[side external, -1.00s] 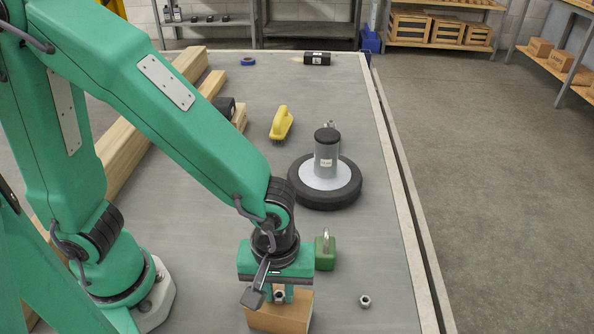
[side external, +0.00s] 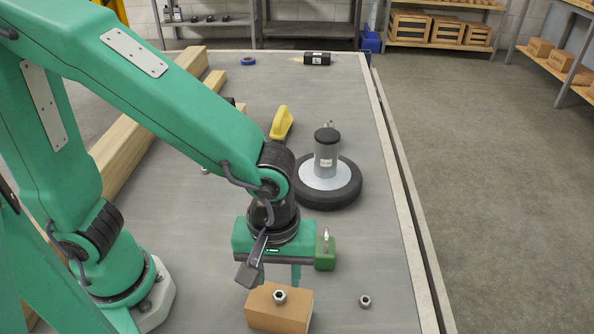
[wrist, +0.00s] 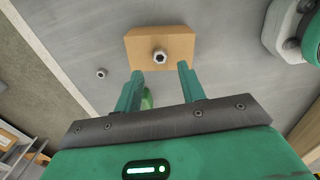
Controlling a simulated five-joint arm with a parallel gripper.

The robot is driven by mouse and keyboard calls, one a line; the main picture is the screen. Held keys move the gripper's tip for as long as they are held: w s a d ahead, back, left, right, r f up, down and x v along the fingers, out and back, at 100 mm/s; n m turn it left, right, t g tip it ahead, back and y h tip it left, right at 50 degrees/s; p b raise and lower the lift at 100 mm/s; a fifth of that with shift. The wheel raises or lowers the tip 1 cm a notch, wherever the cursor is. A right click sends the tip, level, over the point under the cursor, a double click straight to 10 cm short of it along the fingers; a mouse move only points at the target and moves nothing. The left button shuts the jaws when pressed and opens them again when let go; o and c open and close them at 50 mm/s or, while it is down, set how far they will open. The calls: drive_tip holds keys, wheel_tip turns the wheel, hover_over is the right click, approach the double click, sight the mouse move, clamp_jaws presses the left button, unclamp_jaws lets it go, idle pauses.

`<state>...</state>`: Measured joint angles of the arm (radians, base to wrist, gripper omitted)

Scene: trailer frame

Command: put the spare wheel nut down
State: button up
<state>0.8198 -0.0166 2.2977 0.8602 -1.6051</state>
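A steel wheel nut (side external: 280,296) rests on top of a small cardboard box (side external: 262,318) at the front of the bench. In the wrist view the same nut (wrist: 160,57) sits near the middle of the box (wrist: 178,42), just beyond my fingertips. A second nut (side external: 365,301) lies on the bench to the right of the box; it also shows in the wrist view (wrist: 101,73). My gripper (side external: 283,281) is open and empty, behind and above the box. Its two fingers (wrist: 160,74) are spread apart with nothing between them.
A green padlock-shaped block (side external: 326,250) stands close to my gripper's right side. A wheel (side external: 345,191) with a grey cylinder (side external: 326,160) on it lies behind. A yellow-handled brush (side external: 282,123) and timber (side external: 135,130) are farther back. The bench's right front is mostly clear.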

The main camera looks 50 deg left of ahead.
sight(279, 294)
wheel_tip(279, 294, up, 7)
idle(0.4)
drive_tip(key=shift+r, duration=0.15)
idle(0.4)
drive_tip(key=a+r+m+t, duration=0.1)
drive_tip(key=a+m+t, duration=0.1)
drive_tip(key=a, duration=0.5)
drive_tip(key=w+a+r+m+t, duration=0.1)
drive_tip(key=a+r+m, duration=0.1)
drive_tip(key=a+m, duration=0.2)
drive_tip(key=w+a+r+m+t, duration=0.1)
drive_tip(key=a+m+t, duration=0.1)
drive_tip(key=a, duration=0.9)
drive_tip(key=shift+r+m+t, duration=0.3)
drive_tip(key=shift+m, duration=0.2)
